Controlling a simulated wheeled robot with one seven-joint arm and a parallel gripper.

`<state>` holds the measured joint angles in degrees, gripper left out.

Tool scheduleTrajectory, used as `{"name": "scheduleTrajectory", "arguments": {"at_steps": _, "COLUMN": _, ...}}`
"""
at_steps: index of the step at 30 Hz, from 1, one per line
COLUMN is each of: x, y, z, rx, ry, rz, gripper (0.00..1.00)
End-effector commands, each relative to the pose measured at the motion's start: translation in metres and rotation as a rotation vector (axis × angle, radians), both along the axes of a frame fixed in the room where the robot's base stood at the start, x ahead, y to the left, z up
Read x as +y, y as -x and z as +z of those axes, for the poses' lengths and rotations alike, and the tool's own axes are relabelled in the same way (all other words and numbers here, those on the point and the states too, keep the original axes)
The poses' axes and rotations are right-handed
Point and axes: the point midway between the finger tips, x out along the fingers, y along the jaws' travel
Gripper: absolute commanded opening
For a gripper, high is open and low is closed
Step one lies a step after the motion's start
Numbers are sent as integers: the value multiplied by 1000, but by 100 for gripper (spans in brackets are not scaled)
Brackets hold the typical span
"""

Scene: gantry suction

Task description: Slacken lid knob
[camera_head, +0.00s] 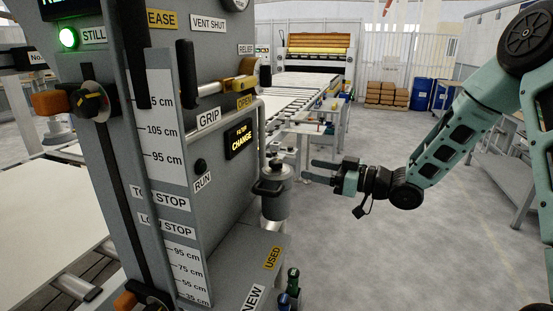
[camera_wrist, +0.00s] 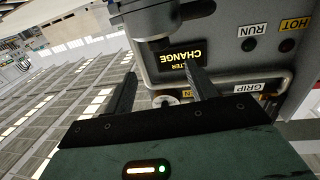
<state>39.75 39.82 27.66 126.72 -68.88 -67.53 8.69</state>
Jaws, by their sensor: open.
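The lid knob (camera_head: 277,161) is a small grey piece on top of a grey upright canister (camera_head: 275,197), which stands at the right side of the grey machine. My gripper (camera_head: 312,171) is to the right of the knob, apart from it, at about lid height in the picture. It is open and nothing shows in it. In the wrist view the scene is upside down; my two dark fingers (camera_wrist: 160,85) are spread wide. The canister (camera_wrist: 165,15) shows at the top, beyond the fingers, with its lid end in shadow, so the knob is hard to make out.
The display reading CHANGE (camera_head: 241,138) and a bent grey pipe (camera_head: 262,115) are close beside the canister. A shelf labelled USED (camera_head: 272,257) and NEW lies below. The floor (camera_head: 360,255) to the right is clear.

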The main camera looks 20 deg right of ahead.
Motion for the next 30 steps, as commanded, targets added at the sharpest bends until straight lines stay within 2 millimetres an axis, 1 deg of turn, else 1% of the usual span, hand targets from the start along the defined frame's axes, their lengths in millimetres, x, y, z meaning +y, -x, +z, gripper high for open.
{"name": "scheduleTrajectory", "arguments": {"at_steps": 1, "x": 9, "y": -8, "z": 2, "rx": -1, "ry": -1, "rz": 5, "gripper": 56}}
{"name": "scheduleTrajectory", "arguments": {"at_steps": 9, "x": 50, "y": -46, "z": 2, "rx": -1, "ry": -2, "rz": 4, "gripper": 56}}
{"name": "scheduleTrajectory", "arguments": {"at_steps": 15, "x": 72, "y": -68, "z": 2, "rx": -1, "ry": -1, "rz": 2, "gripper": 56}}
{"name": "scheduleTrajectory", "arguments": {"at_steps": 21, "x": 83, "y": -78, "z": 1, "rx": -1, "ry": 0, "rz": 1, "gripper": 56}}
{"name": "scheduleTrajectory", "arguments": {"at_steps": 30, "x": 84, "y": -79, "z": 0, "rx": -1, "ry": 0, "rz": 0, "gripper": 56}}
